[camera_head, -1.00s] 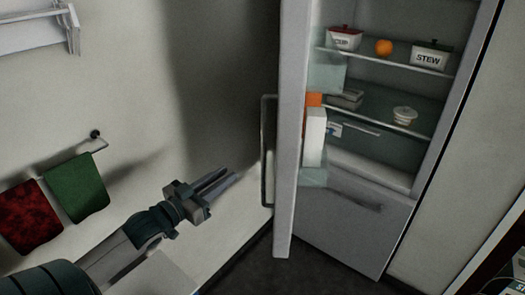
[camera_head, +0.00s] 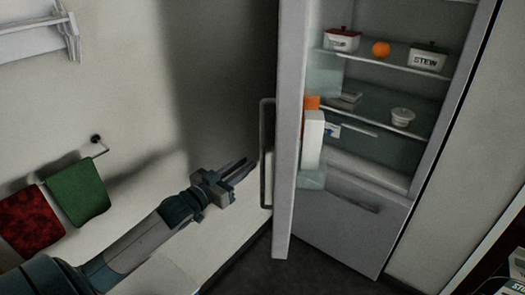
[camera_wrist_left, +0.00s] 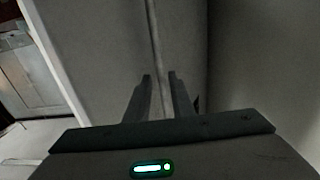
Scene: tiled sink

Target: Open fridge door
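The fridge door (camera_head: 288,140) stands open, swung out to the left, seen nearly edge-on in the head view. Its long vertical handle (camera_head: 264,155) is on the outer face, toward the left. The fridge inside shows to the right of the door. My left gripper (camera_head: 245,169) is left of the handle, fingers pointing at it, apart from it in the head view. In the left wrist view the two fingers (camera_wrist_left: 160,80) are spread, and the handle bar (camera_wrist_left: 156,45) runs upward between and beyond them. My right gripper is in neither view.
The fridge shelves hold a stew pot (camera_head: 428,56), an orange (camera_head: 381,49), a red-lidded pot (camera_head: 341,40) and a small cup (camera_head: 402,117). Green (camera_head: 77,192) and red (camera_head: 31,222) towels hang on the left wall. A white wall rack (camera_head: 38,35) is at upper left.

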